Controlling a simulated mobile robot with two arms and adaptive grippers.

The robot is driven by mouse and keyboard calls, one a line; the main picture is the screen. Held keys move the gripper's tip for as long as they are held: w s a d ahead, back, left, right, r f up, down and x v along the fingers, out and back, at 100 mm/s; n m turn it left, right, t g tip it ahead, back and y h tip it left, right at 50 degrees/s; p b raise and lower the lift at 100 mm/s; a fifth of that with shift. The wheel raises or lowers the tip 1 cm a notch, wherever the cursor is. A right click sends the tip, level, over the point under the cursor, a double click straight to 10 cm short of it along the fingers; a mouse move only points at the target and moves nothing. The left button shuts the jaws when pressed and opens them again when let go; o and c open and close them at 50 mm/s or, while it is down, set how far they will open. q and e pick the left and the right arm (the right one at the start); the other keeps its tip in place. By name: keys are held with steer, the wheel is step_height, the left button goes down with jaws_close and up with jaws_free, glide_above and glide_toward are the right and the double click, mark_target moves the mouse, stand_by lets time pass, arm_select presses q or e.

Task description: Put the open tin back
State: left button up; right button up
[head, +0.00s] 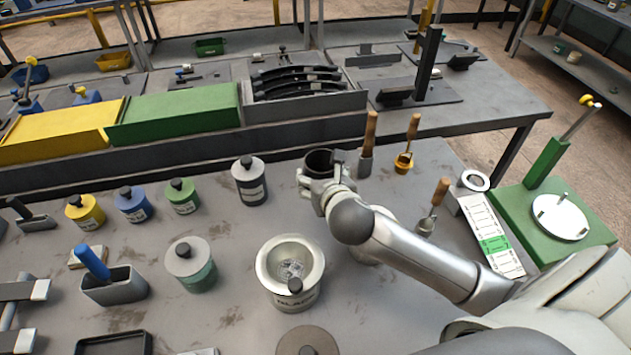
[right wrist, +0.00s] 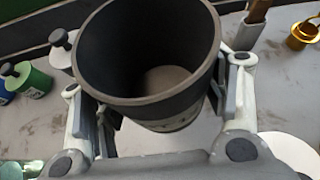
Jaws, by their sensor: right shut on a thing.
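The open tin (head: 319,160) is a dark, lidless cylinder, upright in my right gripper (head: 318,180) near the back of the bench. In the right wrist view the tin (right wrist: 150,101) shows its empty inside, with the pale fingers of the right gripper (right wrist: 163,105) closed on both sides of it. I cannot tell whether its base touches the bench. A row of lidded tins stands to its left: yellow (head: 86,213), blue (head: 134,207), green (head: 183,198) and dark grey with a pale lid (head: 250,185). My left gripper is not in view.
A wide pale pot (head: 290,278) and a lidded pale green jar (head: 190,268) stand in front. Wooden-handled tools (head: 367,143) stand close right of the tin, with a brass scoop (head: 404,160). A green scale (head: 540,215) is at right. The raised rear bench edge lies behind.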

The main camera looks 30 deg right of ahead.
mark_target(318, 167)
steer(key=x, duration=0.5)
steer(key=d+p+x, duration=0.1)
steer(key=x, duration=0.1)
steer(key=shift+w+d, duration=0.1)
steer(key=shift+w, duration=0.25)
steer(key=w+f, duration=0.2)
steer(key=w+d+f, duration=0.1)
steer(key=w+f, duration=0.1)
steer(key=w+d+f, duration=0.1)
steer(key=w+f, duration=0.1)
steer(key=shift+d, duration=0.15)
steer(key=shift+w+d+f, duration=0.1)
steer(key=shift+w+f, duration=0.05)
steer(key=shift+f, duration=0.25)
steer(key=shift+w+f, duration=0.2)
steer(key=shift+f, duration=0.25)
steer(key=shift+f+p, duration=0.35)
steer(key=shift+f, duration=0.3)
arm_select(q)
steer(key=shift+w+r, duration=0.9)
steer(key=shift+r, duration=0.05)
arm_select(e)
steer(key=shift+f, duration=0.55)
steer(key=shift+f, duration=0.15)
steer(key=o, duration=1.2)
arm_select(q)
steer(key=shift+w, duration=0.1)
